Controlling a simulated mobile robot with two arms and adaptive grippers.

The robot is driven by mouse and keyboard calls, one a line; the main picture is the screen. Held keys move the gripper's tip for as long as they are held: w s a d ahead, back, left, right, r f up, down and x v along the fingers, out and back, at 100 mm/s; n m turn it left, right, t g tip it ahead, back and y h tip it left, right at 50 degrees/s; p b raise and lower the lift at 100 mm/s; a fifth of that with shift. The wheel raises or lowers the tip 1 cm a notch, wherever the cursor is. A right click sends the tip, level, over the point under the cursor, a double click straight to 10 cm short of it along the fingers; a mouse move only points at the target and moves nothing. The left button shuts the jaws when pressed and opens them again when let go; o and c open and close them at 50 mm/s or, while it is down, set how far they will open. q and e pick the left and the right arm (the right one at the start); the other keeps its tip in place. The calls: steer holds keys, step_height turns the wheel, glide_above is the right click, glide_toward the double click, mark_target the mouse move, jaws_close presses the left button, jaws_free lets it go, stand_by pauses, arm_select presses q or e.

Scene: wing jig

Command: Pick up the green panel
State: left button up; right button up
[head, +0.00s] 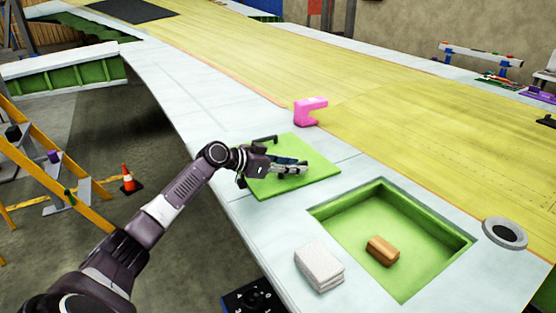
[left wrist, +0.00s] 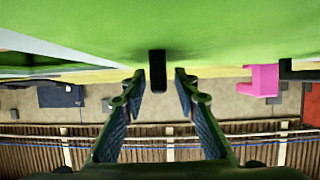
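The green panel (head: 318,172) lies flat on the pale wing surface, with a black handle (head: 264,139) at its far left edge. My left gripper (head: 303,168) is low over the panel and hides part of it. In the left wrist view the panel (left wrist: 230,30) fills the top, and a black upright piece (left wrist: 158,70) on it shows in the gap between the fingertips. The fingers (left wrist: 160,85) are apart and do not visibly touch that piece. My right gripper is not in view.
A pink clamp-shaped part (head: 309,110) stands behind the panel. To the right is a green-walled recess (head: 345,211) with a brown block (head: 382,250) inside. A white block (head: 319,265) lies in front of it and a dark-centred ring (head: 505,233) at right. The yellow surface (head: 400,130) behind is mostly clear.

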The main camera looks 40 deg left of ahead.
arm_select(q)
jaws_close()
steer(key=shift+r, duration=0.15)
steer(key=shift+w, duration=0.1)
